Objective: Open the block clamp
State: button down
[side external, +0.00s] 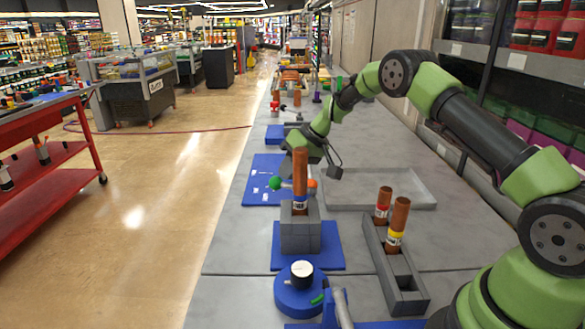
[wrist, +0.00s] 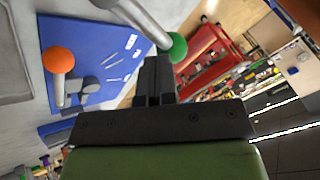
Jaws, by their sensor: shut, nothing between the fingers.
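My gripper (wrist: 157,68) is shut and empty in the wrist view, its dark fingers side by side. A green ball (wrist: 178,46) on a grey rod is near the fingertips; I cannot tell whether they touch. An orange ball (wrist: 58,60) on a short grey stem is further left. In the side view the green ball (side external: 275,183) and orange ball (side external: 312,183) show either side of a brown tube, which hides part of my gripper and the mechanism between them. I cannot tell for certain which part is the block clamp.
The brown tube (side external: 300,178) stands upright in a grey block (side external: 301,236) on a blue base. A grey rack (side external: 400,275) holds two more tubes to the right. A round blue fixture (side external: 301,292) is in front. A shallow grey tray (side external: 415,205) lies behind the rack.

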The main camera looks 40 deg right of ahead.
jog(key=shift+s+a+n+g+y, duration=0.1)
jog(key=shift+a+n+g+y, duration=0.45)
jog(key=shift+n, duration=0.55)
jog(key=shift+s+a, duration=0.2)
jog(key=shift+a, duration=0.45)
